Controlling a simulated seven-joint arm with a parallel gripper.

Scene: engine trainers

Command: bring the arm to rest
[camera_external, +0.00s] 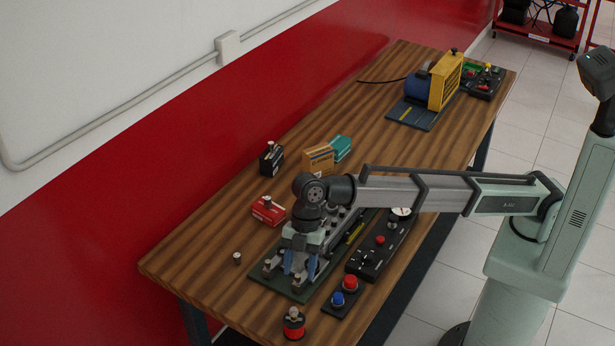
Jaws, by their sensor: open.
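My gripper (298,268) points down over the near end of a dark green base plate (297,294) on the wooden bench. My arm reaches in from the right and its wrist hides part of the plate and the metal parts on it. The fingers are apart. Blue and grey parts show around the fingertips, and I cannot tell whether the fingers touch them.
A black control panel (370,262) and a red and blue button box (342,299) lie right of the plate. A red box (269,211), a black box (271,159) and a tan box (319,159) stand behind. A yellow-blue machine (444,80) is far off. The bench's middle (375,130) is clear.

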